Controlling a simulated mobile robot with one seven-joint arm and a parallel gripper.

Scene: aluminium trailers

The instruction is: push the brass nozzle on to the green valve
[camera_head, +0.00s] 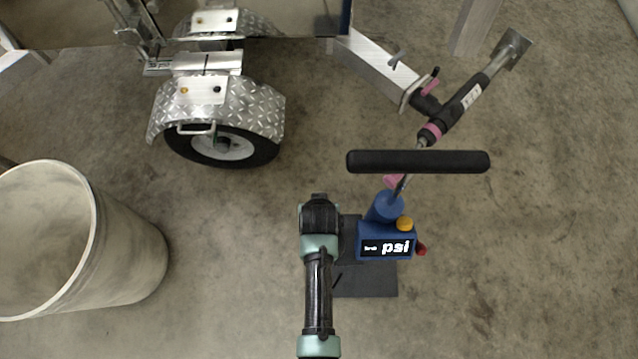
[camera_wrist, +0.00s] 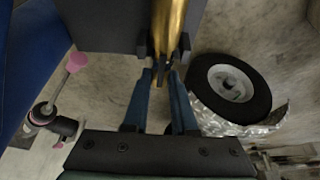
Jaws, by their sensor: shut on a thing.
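In the wrist view the brass nozzle (camera_wrist: 168,22) is a shiny gold cylinder reaching from the top edge down to my fingertips. My gripper (camera_wrist: 163,76) is shut on its near end; the nozzle's far end is out of frame. In the head view my arm hides the gripper and nozzle. The green valve (camera_head: 222,143) seems to be the small greenish spot at the hub of the trailer wheel (camera_head: 237,149), up and left of my arm.
A blue pump (camera_head: 388,230) with a "psi" display and black bar handle (camera_head: 418,161) stands right of my arm. A trailer jack (camera_head: 462,105) leans beyond it. A large pale barrel (camera_head: 125,245) stands at left. The floor between barrel and arm is clear.

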